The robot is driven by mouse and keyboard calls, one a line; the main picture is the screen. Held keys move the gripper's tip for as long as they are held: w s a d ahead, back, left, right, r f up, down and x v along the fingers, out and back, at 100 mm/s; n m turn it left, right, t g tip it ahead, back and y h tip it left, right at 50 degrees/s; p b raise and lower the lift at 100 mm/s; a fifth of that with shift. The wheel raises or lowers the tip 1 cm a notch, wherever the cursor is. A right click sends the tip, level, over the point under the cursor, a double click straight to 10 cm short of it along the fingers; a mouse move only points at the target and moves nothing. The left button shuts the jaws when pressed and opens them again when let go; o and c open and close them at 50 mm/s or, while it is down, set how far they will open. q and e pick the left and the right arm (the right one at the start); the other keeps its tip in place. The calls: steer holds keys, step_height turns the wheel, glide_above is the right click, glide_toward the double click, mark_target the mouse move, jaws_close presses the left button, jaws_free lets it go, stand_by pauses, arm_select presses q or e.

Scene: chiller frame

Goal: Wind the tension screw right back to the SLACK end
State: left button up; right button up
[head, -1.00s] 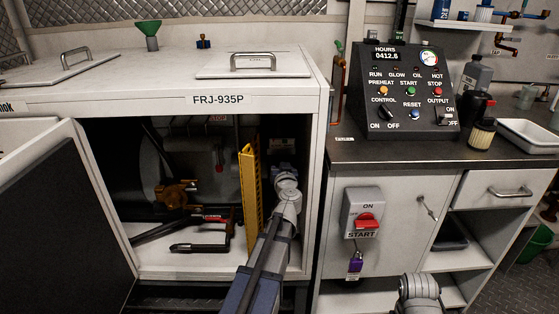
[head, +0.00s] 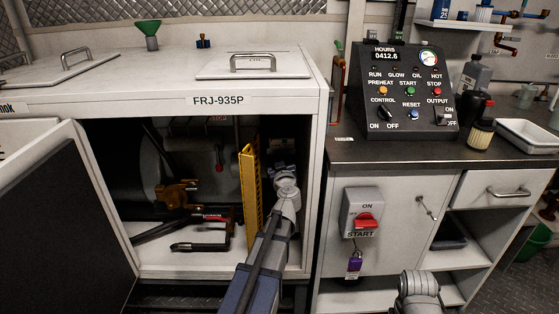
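My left arm reaches into the open bay of the white cabinet (head: 150,107), just right of the yellow perforated guard (head: 251,195). Its rounded grey wrist is at the bay's right side. My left gripper (head: 284,168) is mostly hidden beyond the wrist in shadow, so I cannot tell whether its fingers are open or shut. I cannot make out the tension screw or any SLACK marking. Of my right arm only a grey joint shows at the bottom right; its gripper is not in view.
The cabinet's dark-lined door (head: 65,225) stands open at the left. An orange-brown part (head: 177,195) and black hoses (head: 200,246) lie in the bay. Right are a control panel (head: 405,95), a red START switch (head: 365,220) and a purple padlock (head: 354,265).

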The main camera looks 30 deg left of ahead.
arm_select(q)
steer(key=shift+o, duration=0.4)
steer(key=v, duration=0.7)
steer(key=shift+s+d, duration=0.25)
steer(key=shift+d, duration=0.05)
